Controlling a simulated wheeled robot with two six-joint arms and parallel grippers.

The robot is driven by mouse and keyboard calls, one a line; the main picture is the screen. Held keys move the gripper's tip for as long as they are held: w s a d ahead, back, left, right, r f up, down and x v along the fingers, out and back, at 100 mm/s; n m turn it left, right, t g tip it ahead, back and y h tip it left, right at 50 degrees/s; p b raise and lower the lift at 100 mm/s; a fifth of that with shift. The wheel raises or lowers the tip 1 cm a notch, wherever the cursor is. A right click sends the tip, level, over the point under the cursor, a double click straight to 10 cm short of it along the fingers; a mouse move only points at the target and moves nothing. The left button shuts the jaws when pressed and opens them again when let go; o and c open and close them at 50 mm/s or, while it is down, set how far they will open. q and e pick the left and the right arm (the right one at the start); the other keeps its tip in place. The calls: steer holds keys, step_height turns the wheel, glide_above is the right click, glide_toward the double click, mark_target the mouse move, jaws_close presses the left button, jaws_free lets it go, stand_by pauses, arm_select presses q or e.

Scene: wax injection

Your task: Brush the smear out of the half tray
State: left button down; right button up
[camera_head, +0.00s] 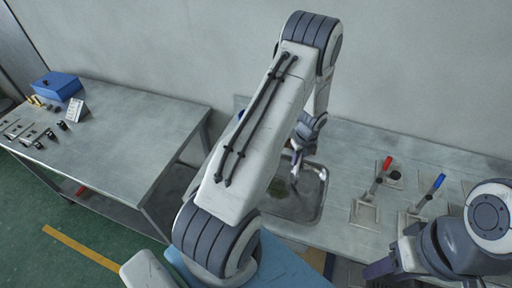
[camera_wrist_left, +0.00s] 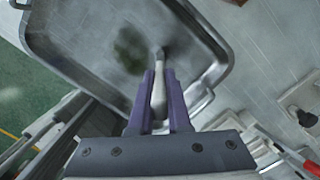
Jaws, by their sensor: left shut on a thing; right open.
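The half tray (camera_wrist_left: 75,62) is a shallow metal tray, seen in the left wrist view. A dark green smear (camera_wrist_left: 131,48) lies on its floor, left of the brush. The tray also shows in the head view (camera_head: 318,196), partly behind my left arm. My left gripper (camera_wrist_left: 160,80) is shut on the pale handle of a brush (camera_wrist_left: 159,97), which points into the tray. The brush's dark tip is near the smear; I cannot tell whether it touches the tray floor. My right gripper (camera_head: 380,268) is at the lower right of the head view, in front of the bench.
On the bench right of the tray stand a red-handled lever (camera_head: 387,163) and a blue-handled lever (camera_head: 439,181) on square plates. A separate metal table (camera_head: 110,150) at left holds a blue box (camera_head: 57,86) and small tools. Bare bench lies behind the levers.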

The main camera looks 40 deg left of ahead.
arm_select(q)
steer(key=shift+d+r+p, duration=0.15)
steer(key=shift+r+p, duration=2.3)
steer(key=shift+r, duration=0.4)
arm_select(e)
step_height(320, 180, up, 6)
steer(key=shift+a+f, duration=0.15)
steer(key=shift+f, duration=0.1)
